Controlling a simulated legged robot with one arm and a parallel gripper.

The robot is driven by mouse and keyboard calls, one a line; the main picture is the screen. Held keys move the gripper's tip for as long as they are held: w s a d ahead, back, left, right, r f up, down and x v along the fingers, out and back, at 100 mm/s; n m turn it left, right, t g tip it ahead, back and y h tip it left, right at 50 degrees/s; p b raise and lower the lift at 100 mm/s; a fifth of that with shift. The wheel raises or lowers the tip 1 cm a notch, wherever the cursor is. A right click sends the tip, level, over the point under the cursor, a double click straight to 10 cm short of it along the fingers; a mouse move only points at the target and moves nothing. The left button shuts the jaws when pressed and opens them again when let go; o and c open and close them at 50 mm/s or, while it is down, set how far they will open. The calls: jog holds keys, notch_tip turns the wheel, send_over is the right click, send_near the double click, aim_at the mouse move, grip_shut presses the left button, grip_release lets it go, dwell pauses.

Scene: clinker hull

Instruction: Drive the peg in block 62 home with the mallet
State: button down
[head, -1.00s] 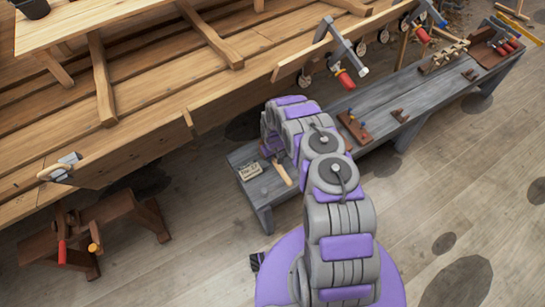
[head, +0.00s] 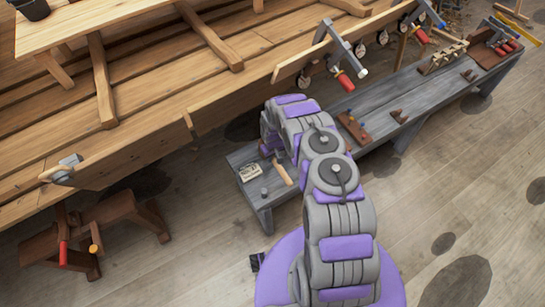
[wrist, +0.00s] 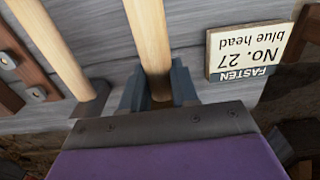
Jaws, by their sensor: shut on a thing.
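In the wrist view my gripper (wrist: 158,88) is shut on a round, pale wooden handle (wrist: 148,35). The far end of this handle is out of frame, so I cannot tell whether it is the mallet's. A second wooden handle (wrist: 62,50) with a dark end lies just left of it. In the head view my gripper is mostly hidden by my arm, at the near end of the grey bench (head: 245,160). A wooden handle (head: 282,173) shows beside it there. I cannot make out block 62 or its peg.
A card reading "FASTEN No. 27 blue head" (wrist: 243,48) lies right of my gripper; it also shows in the head view (head: 250,172). The plank hull (head: 150,125) runs along the bench's left. A brown block with pegs (head: 352,127) sits farther along.

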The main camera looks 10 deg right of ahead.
jog(key=shift+r, duration=0.15)
jog(key=shift+r+p, duration=2.2)
jog(key=shift+r, duration=1.75)
jog(key=c, duration=1.4)
grip_release()
jog(key=shift+f, duration=0.1)
grip_shut()
